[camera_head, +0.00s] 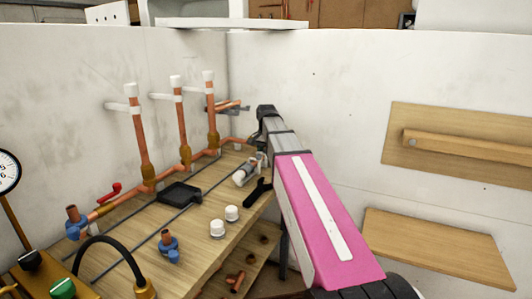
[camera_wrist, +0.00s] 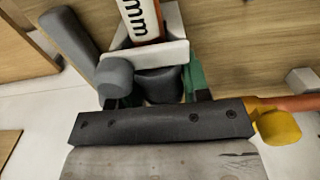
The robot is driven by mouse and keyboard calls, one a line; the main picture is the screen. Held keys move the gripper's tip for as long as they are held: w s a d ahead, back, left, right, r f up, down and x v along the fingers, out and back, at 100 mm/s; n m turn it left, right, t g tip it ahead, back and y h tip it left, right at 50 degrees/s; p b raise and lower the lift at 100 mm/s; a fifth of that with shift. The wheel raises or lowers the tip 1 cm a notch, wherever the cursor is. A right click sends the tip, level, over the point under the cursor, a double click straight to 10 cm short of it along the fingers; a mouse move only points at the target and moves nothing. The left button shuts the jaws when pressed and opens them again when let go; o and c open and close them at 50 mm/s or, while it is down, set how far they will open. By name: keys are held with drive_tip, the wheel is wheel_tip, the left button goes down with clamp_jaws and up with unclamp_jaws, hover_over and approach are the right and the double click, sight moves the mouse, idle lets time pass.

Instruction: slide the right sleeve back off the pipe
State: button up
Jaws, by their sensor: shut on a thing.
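My gripper (camera_wrist: 160,97) is shut on a dark grey round piece (camera_wrist: 158,83), seen between green pads in the wrist view. It seems to be the right sleeve, but I cannot tell for sure. An orange tube with a white "mm" label (camera_wrist: 140,18) runs up beyond it, behind a white bracket (camera_wrist: 150,57). Whether the piece is around the tube or at its end is hidden. In the head view my arm hides most of the gripper, above the back right of the wooden bench (camera_head: 150,222).
Three upright copper pipes (camera_head: 181,120) with white caps stand at the bench's back. A black tray (camera_head: 180,193), two white caps (camera_head: 224,221), a black wrench (camera_head: 259,190) and blue valves (camera_head: 168,246) lie on the bench. A wooden shelf (camera_head: 440,240) is right of my arm.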

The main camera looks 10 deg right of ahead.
drive_tip(key=shift+w, duration=0.1)
drive_tip(key=shift+w+d, duration=0.8)
drive_tip(key=shift+w, duration=0.2)
drive_tip(key=o, duration=0.8)
drive_tip(key=shift+s, duration=0.1)
drive_tip(key=shift+r, duration=0.1)
drive_tip(key=shift+r, duration=3.35)
